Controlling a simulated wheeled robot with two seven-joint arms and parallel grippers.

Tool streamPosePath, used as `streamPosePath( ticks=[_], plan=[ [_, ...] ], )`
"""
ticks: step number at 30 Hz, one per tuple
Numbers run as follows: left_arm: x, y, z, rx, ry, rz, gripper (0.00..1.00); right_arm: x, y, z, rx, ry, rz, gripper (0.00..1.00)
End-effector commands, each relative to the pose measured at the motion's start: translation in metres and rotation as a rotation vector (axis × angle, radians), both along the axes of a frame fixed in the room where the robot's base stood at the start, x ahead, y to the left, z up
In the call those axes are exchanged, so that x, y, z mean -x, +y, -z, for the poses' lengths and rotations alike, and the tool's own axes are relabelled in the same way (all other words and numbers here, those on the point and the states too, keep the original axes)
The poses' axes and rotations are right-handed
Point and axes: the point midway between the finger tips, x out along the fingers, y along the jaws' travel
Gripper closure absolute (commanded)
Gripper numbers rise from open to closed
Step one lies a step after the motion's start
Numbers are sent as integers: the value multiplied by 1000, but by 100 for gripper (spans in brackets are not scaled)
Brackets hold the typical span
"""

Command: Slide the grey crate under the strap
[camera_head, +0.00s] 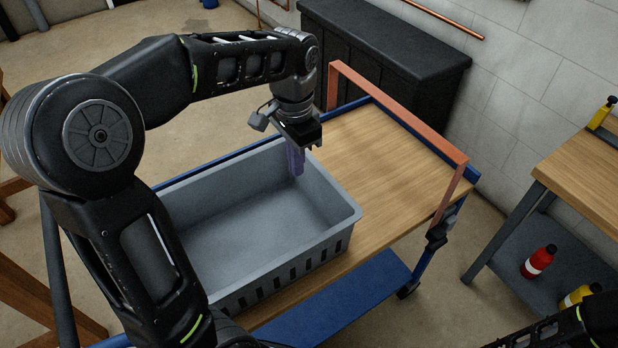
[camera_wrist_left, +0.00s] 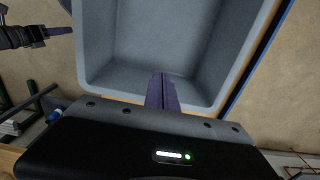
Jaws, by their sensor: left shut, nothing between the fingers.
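The grey crate (camera_head: 328,243) stands upright and empty on the wooden top of a blue-framed cart. The strap (camera_head: 400,112) is an orange-pink band arching over the cart's right end. The crate lies left of it, with bare wood between them. My left gripper (camera_head: 297,170) is shut and empty, pointing down at the crate's inner right end. In the left wrist view its purple fingers (camera_wrist_left: 160,80) overlap the crate's near wall and interior (camera_wrist_left: 185,45); I cannot tell whether they touch. My right gripper (camera_wrist_left: 58,31) shows small at the left wrist view's upper left, its opening unclear.
The cart's wooden top (camera_head: 375,165) is clear under the strap. A black cabinet (camera_head: 385,60) stands behind the cart by the wall. A workbench (camera_head: 590,170) is at the right, with a red bottle (camera_head: 538,262) and a yellow bottle (camera_head: 578,296) on its lower shelf.

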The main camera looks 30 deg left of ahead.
Motion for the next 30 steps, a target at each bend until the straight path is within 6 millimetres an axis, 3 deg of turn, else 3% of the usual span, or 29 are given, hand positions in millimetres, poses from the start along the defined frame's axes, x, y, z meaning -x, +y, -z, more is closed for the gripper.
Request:
streamPosePath(
  ticks=[8,20,24,30],
  plan=[
    [1,0,23,0,4,-1,100,0,0,-2,0,0,0,63],
    [1,0,101,-1,5,-1,100,1,0,-9,3,3,1,63],
    [-20,-11,97,-1,2,1,100,2,-1,-18,4,6,1,63],
    [-34,-18,99,0,0,0,100,3,-1,-21,6,8,2,63]
  ],
)
